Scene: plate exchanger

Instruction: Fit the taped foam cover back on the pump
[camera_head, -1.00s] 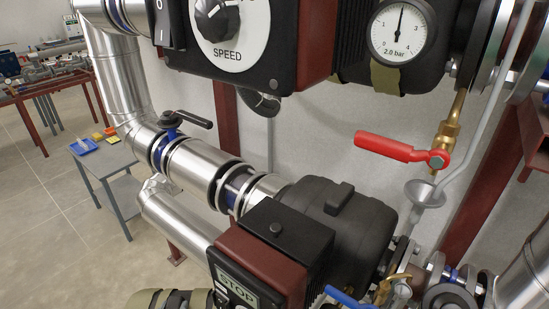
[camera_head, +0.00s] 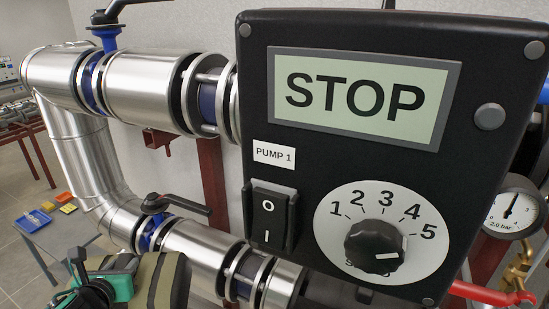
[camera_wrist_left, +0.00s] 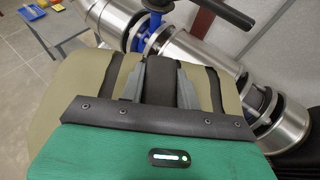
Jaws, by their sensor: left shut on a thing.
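The foam cover (camera_head: 163,279) is olive with dark tape bands and sits at the bottom left of the head view, partly cut off by the frame. My left gripper (camera_head: 100,287), teal and black, is beside it. In the left wrist view my left gripper (camera_wrist_left: 172,78) is shut, with grey fingers on either side of a dark strap-like handle on the cover (camera_wrist_left: 92,95). Pump 1's black control box (camera_head: 365,160) fills the right of the head view. It reads STOP and has a rocker switch and speed dial. The pump body behind it is hidden. My right gripper is not in view.
Silver pipes (camera_head: 140,88) with blue flanges run behind the cover. A black valve lever (camera_head: 185,207) stands above it, and a red lever (camera_head: 490,292) and gauge (camera_head: 514,211) are at right. A grey table (camera_head: 40,242) with a blue tray is at left.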

